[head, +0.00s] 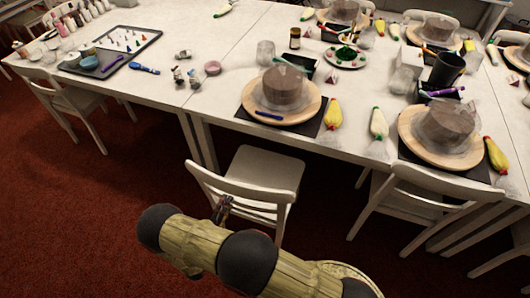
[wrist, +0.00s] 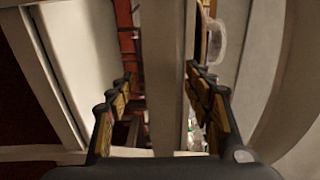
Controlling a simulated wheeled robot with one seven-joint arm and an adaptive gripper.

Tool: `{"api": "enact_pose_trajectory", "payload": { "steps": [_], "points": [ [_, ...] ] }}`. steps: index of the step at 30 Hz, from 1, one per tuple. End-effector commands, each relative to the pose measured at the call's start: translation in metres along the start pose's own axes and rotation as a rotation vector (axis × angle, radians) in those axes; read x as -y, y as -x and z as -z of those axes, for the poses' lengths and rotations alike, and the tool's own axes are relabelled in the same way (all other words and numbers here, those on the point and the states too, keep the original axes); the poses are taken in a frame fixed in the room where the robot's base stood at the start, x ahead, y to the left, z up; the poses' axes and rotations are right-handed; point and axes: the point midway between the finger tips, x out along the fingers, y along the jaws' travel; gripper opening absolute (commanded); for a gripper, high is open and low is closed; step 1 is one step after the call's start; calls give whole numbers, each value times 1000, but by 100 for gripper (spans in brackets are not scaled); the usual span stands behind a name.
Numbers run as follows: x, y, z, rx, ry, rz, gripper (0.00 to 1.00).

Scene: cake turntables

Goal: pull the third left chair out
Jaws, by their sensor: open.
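A white wooden chair (head: 264,170) stands at the table's near side in the middle of the head view. Most of its seat shows in front of the table edge, and its slatted back faces me. My gripper (head: 224,207) is at the left part of this chair's back. In the wrist view my gripper (wrist: 158,76) is open, with one finger on each side of a pale upright bar (wrist: 162,60) of the chair. Gaps seem to remain on both sides of the bar. My arm hides the chair's lower left part in the head view.
White tables (head: 215,115) bear cakes on wooden turntables (head: 252,101), piping bags and cups. Another white chair (head: 62,100) stands at the left, and one (head: 425,192) at the right. Red carpet (head: 70,220) is free at the lower left.

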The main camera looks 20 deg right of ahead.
Motion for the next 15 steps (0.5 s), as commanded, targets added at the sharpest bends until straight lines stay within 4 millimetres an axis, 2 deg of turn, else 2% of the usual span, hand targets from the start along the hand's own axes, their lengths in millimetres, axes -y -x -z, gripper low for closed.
{"api": "enact_pose_trajectory", "payload": {
  "steps": [9, 15],
  "points": [
    [-1, 41, 0, 2, 0, 0, 52],
    [0, 48, 0, 0, 0, 0, 52]
  ]
}}
